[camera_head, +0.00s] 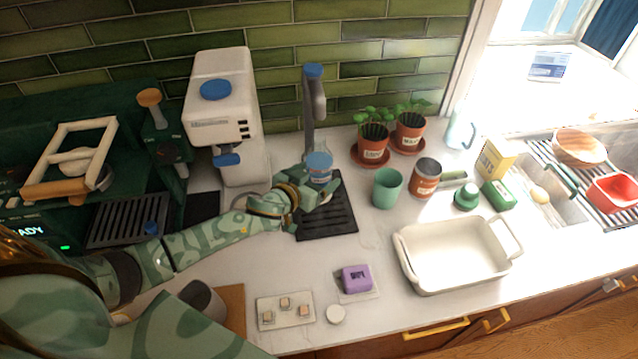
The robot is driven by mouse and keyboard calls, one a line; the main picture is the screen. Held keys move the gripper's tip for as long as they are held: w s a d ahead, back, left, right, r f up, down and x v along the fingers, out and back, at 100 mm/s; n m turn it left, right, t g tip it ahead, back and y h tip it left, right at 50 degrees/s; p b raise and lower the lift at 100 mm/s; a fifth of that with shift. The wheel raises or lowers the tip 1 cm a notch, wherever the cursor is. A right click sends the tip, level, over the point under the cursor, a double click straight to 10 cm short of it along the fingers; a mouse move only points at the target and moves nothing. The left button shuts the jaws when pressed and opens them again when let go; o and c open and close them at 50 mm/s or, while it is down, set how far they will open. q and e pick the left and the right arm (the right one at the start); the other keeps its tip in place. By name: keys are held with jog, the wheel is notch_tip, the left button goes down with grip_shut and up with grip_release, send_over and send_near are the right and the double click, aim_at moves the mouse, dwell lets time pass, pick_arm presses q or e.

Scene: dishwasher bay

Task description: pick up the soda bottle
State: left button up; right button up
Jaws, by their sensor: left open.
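A clear bottle with a blue label (319,165), which looks like the soda bottle, stands at the black ribbed mat (338,222) below the grey tap-like column. My left gripper (316,190) is open at the bottle's lower part. Its fingers hide the bottle's base, and I cannot tell whether they touch it. My right gripper is out of view.
The grey column with a blue top (313,105) rises close behind the bottle. A white machine (222,115) stands to the left. A green cup (387,188), a brown can (425,178) and a white baking dish (455,258) are to the right. Potted herbs (373,140) stand behind.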

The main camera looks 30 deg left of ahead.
pick_arm(q)
jog(key=shift+x, duration=0.95)
jog(key=shift+s, duration=0.15)
jog(key=c, duration=1.4)
